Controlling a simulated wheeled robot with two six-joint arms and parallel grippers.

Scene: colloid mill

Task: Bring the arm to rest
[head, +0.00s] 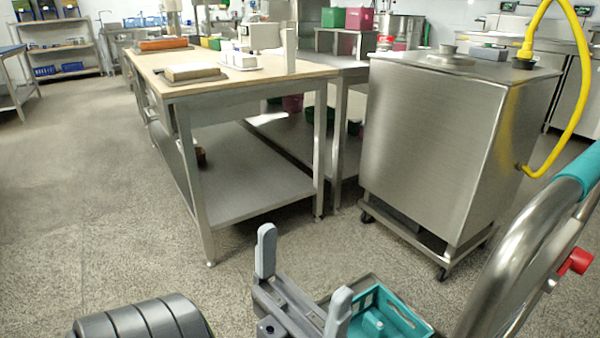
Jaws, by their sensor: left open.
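My left gripper (302,283) is low in the middle of the head view. Its two grey fingers stand apart with nothing between them. Part of my left arm shows as a dark ribbed piece at the bottom left. My right gripper is not in the picture.
A teal tray (405,318) lies just right of the gripper. A curved steel handle (520,262) with a red knob (575,262) is at the right. A wheeled steel cabinet (430,150) with a yellow hose (570,130) and a workbench (250,85) stand beyond. The floor at left is clear.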

